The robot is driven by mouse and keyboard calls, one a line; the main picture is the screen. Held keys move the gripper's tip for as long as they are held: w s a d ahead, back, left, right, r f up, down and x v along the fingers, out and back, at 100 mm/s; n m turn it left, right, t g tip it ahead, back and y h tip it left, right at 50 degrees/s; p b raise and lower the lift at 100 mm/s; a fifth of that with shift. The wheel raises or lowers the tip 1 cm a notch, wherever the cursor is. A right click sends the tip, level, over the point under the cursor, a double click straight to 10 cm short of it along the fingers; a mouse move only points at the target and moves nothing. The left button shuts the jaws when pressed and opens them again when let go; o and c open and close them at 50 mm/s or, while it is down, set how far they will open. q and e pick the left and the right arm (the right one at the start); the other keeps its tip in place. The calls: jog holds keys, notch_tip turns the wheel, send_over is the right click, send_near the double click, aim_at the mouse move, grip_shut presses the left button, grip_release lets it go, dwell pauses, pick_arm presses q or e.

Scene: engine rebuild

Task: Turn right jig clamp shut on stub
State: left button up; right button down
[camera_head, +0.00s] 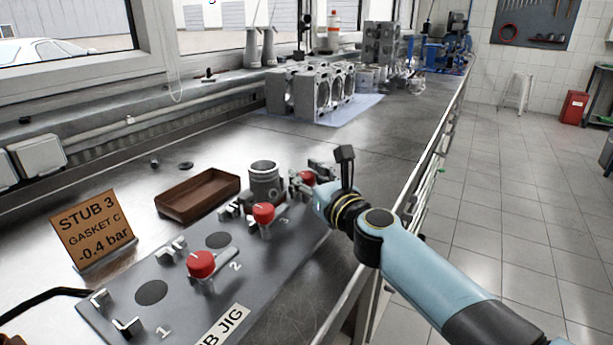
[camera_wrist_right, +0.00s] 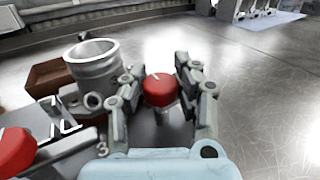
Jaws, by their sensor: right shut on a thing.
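The metal stub (camera_head: 264,186), a short hollow cylinder, stands upright on the jig (camera_head: 190,285) at its far end, by position 3. It also shows in the right wrist view (camera_wrist_right: 95,72). The right jig clamp's red knob (camera_head: 307,177) is just right of the stub. My right gripper (camera_head: 312,178) is shut on this knob, which shows between its two fingers in the right wrist view (camera_wrist_right: 160,90). The knob has a pale mark on top. The clamp's contact with the stub is hidden. My left gripper is not in view.
Other red knobs (camera_head: 264,213) and (camera_head: 201,264) stand on the jig. A brown tray (camera_head: 198,193) and an orange sign (camera_head: 93,232) reading "STUB 3, GASKET C, -0.4 bar" are behind it. Engine blocks (camera_head: 318,92) stand farther back. The bench between is mostly clear.

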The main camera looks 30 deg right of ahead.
jog(key=shift+f+n+y+b, duration=0.15)
jog(key=shift+n+y+b, duration=0.4)
jog(key=shift+y, duration=0.35)
jog(key=n+g+y+b, duration=0.3)
jog(key=n+y+b, duration=0.1)
jog(key=y, duration=0.1)
jog(key=n+g+y+b, duration=0.4)
jog(key=y+b, duration=0.1)
jog(key=n+g+y+b, duration=0.4)
jog(key=shift+w+d+f+y+b, duration=0.1)
jog(key=shift+w+y+b, duration=0.05)
jog(key=shift+y+b, duration=0.25)
jog(key=n+g+y+b, duration=0.1)
jog(key=n+g+b, duration=0.2)
jog(key=g, duration=0.1)
jog(key=shift+n+g+b, duration=0.45)
jog(key=shift+g+b, duration=0.25)
pick_arm(q)
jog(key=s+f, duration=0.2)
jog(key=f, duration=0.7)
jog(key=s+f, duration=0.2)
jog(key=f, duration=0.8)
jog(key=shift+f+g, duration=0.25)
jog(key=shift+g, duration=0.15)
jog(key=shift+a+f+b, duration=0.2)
jog(key=shift+b, duration=0.1)
pick_arm(e)
jog(key=shift+g, duration=0.3)
